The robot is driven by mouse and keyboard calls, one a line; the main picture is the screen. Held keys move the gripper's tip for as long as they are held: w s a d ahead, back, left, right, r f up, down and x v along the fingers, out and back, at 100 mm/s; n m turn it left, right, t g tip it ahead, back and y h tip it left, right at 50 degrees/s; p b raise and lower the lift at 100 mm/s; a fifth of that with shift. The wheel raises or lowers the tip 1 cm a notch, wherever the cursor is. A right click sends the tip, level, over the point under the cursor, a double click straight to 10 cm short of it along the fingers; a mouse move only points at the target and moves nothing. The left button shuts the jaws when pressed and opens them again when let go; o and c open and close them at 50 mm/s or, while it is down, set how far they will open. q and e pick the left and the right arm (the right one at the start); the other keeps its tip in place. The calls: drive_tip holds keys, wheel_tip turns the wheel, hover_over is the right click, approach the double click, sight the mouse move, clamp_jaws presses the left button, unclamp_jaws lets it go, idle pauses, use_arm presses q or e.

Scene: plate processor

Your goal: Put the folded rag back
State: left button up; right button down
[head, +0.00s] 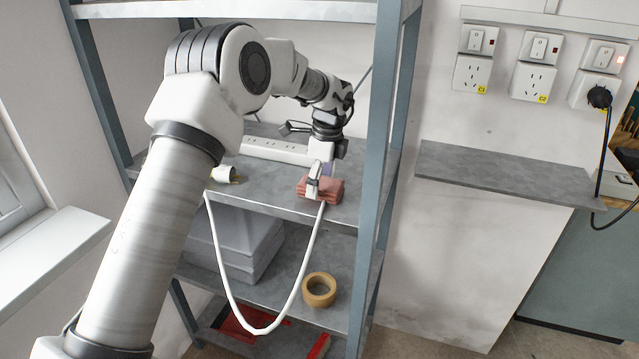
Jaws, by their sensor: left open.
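The folded rag (333,190) is a small reddish-pink stack lying on the middle shelf (275,203), near its front edge and toward the right post. My left gripper (318,178) points down right at the rag from above. It is open, and its fingertips overlap the rag in the head view. I cannot tell whether they touch it or straddle it. A small pale piece at the fingertips partly hides the rag's left part. My right gripper is not in view.
A white power strip (268,150) lies behind the rag. A white cable (222,270) hangs in a loop off the shelf front, one end reaching the rag. Tape (319,289) and a grey bin (222,245) sit below. A blue-grey post (376,150) stands close right.

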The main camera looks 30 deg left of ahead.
sight(323, 183)
use_arm(q)
drive_tip(key=r, duration=0.4)
drive_tip(key=d+r, duration=0.1)
drive_tip(key=r, duration=0.1)
drive_tip(key=shift+w+r, duration=0.1)
drive_tip(key=shift+r, duration=0.3)
drive_tip(key=shift+a, duration=0.1)
